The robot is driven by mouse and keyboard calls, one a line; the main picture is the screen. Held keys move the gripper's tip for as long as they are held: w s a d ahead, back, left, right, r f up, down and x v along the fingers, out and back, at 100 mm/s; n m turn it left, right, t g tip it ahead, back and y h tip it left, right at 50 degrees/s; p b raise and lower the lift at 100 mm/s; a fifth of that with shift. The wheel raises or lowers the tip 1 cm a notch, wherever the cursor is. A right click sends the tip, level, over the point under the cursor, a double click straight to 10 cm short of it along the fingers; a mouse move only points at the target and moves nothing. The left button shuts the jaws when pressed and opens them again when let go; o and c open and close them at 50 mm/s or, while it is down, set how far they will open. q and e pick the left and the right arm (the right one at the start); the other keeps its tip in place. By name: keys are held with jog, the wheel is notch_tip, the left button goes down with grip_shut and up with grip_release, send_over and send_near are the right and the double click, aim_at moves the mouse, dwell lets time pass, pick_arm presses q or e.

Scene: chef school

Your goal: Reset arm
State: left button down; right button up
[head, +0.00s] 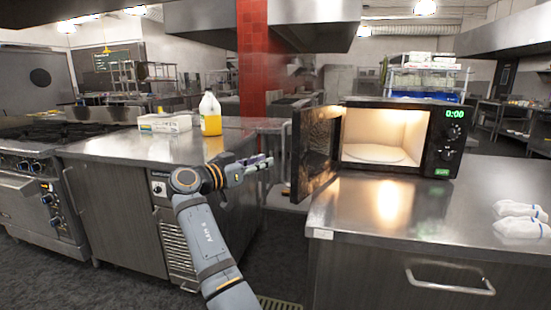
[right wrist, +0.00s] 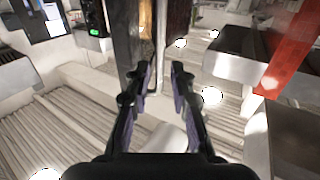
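My right arm reaches up from the bottom middle of the head view. Its gripper (head: 262,163) is just left of the open microwave door (head: 315,150), in the air over the gap between two counters. In the right wrist view the right gripper (right wrist: 160,72) has its two fingers apart with nothing between them. The microwave (head: 397,140) stands on the right counter, lit inside, with its door swung open to the left. I cannot tell whether the gripper touches the door. My left gripper is not in view.
The right steel counter (head: 370,215) holds white cloth-like items (head: 521,220) at its right edge. The left counter (head: 125,145) holds a jug of yellow liquid (head: 210,113) and a white box (head: 165,123). A stove (head: 45,185) is at far left. A red tiled pillar (head: 253,60) stands behind.

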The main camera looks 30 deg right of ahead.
jog(key=shift+v, duration=1.2)
